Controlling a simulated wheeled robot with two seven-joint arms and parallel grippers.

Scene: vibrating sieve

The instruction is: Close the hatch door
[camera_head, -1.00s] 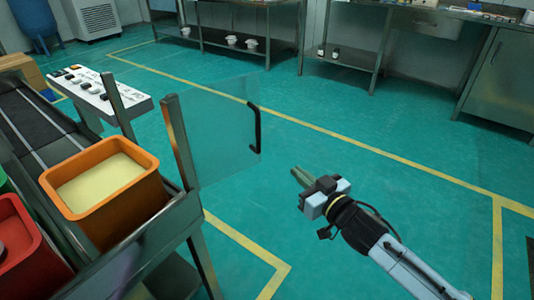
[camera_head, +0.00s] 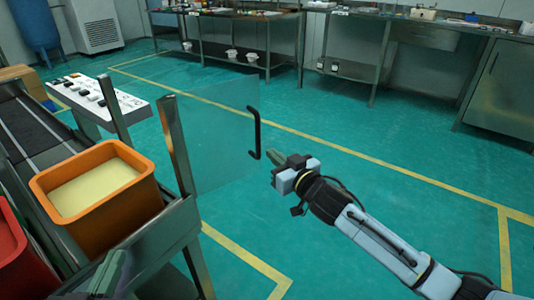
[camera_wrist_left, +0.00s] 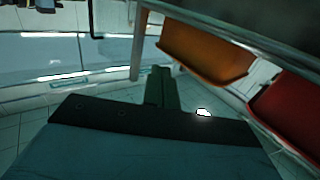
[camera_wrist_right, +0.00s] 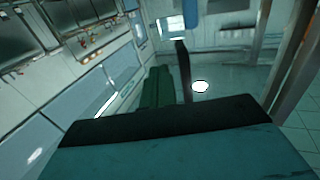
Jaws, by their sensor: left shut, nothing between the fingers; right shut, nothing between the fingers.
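The hatch door is a clear panel (camera_head: 222,135) standing swung out from a metal post on the machine's frame. Its black bar handle (camera_head: 255,132) is on the panel's free edge. My right gripper (camera_head: 275,157) is shut and empty, just right of the handle's lower end. The handle also shows as a dark bar (camera_wrist_right: 182,70) close beside the fingers (camera_wrist_right: 160,85) in the right wrist view; contact cannot be told. My left gripper (camera_head: 112,268) is shut and empty, low in front of the orange bin; its fingers (camera_wrist_left: 162,85) show below the bins in its wrist view.
An orange bin of pale powder (camera_head: 100,222) and a red bin (camera_head: 15,255) stand by the machine frame. A white control panel (camera_head: 110,102) is behind. Steel benches (camera_head: 225,45) line the back wall. The green floor right of the door is clear.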

